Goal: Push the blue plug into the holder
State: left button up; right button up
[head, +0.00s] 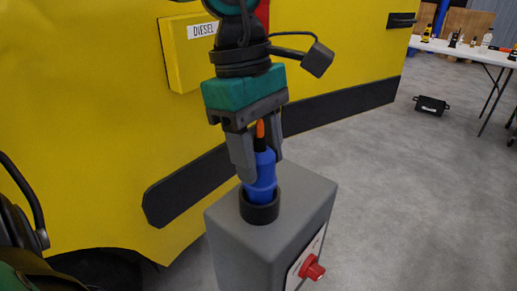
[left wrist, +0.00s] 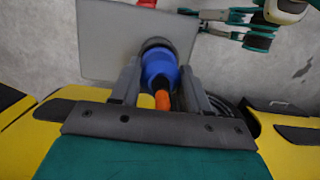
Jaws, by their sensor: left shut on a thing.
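The blue plug (head: 262,176) is upright, with a black neck and an orange cable at its top. My left gripper (head: 259,172) points down from above and is shut on the plug, one finger on each side. The plug's lower end is inside the black ring-shaped holder (head: 259,207) on top of the grey box; how deep it sits is hidden by the rim. In the left wrist view the plug (left wrist: 160,70) is between the fingers, with the dark holder rim (left wrist: 156,43) around its far end.
The grey box (head: 240,250) carries a red knob (head: 312,268) on its front panel. A yellow vehicle (head: 100,120) with a dark side strip stands close behind. A white table (head: 470,50) with small items and a black case (head: 431,105) are at the back right. Floor between is clear.

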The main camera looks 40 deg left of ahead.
pick_arm(q)
jog(key=shift+f+b, duration=0.45)
jog(key=shift+f, duration=0.1)
pick_arm(e)
jog(key=shift+f, duration=0.55)
pick_arm(q)
jog(key=o, duration=1.2)
jog(key=shift+o, duration=0.2)
pick_arm(e)
jog(key=shift+r, duration=0.1)
pick_arm(q)
jog(key=p+v, duration=0.3)
jog(key=v, duration=1)
pick_arm(e)
jog(key=r, duration=0.1)
jog(key=a+r, duration=0.1)
jog(key=r, duration=0.3)
jog(key=shift+w+a, duration=0.15)
jog(key=shift+w, duration=0.15)
pick_arm(q)
jog(key=shift+d, duration=0.1)
